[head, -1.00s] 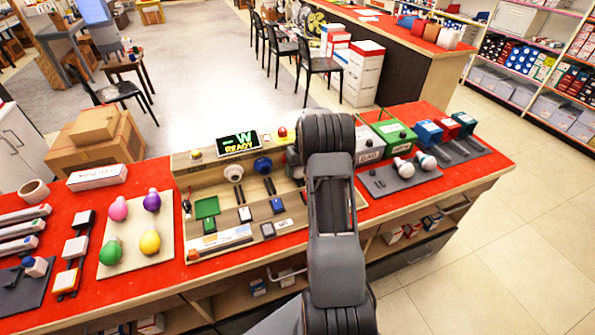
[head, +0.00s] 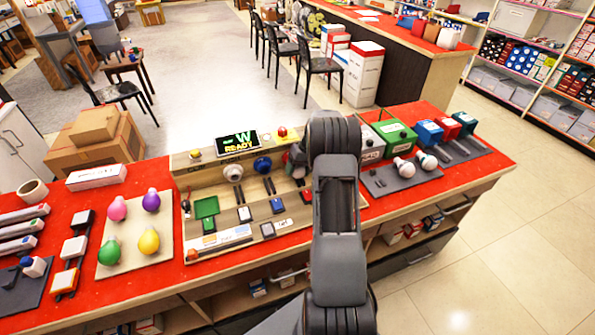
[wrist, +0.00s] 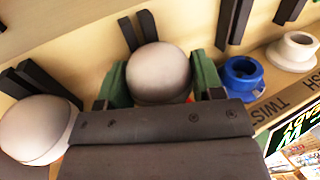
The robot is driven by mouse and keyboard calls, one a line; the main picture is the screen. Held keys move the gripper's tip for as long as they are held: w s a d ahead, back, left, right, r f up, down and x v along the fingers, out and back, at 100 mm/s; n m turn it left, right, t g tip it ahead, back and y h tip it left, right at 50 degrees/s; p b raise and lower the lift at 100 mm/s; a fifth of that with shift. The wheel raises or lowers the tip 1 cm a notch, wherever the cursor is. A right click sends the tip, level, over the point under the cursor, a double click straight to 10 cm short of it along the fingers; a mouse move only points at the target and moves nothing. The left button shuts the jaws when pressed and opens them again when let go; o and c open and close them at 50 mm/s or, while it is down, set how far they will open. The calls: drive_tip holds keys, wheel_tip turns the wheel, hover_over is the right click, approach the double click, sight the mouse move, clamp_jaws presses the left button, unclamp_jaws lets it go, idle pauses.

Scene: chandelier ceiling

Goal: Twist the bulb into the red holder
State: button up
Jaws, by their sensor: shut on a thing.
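In the wrist view my gripper (wrist: 160,84) is shut on a round white bulb (wrist: 158,70), with a green finger on each side. A small red patch shows beside the bulb's lower right edge; it may be the red holder, which is otherwise hidden. I cannot tell whether the bulb's base is in the holder. The blue holder (wrist: 242,76) and the white holder (wrist: 292,50) are to the right.
Another white bulb (wrist: 36,128) is at the left of the wrist view. Dark upright prongs stand behind the holders. In the head view two whitish bulbs (head: 403,167) lie on a dark mat at right, and a display (head: 238,143) reads "W READY". Coloured bulbs (head: 149,241) lie at left.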

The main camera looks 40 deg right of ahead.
drive_tip(key=shift+y, duration=0.3)
drive_tip(key=o, duration=1)
drive_tip(key=b+v, duration=0.1)
drive_tip(key=v, duration=1.3)
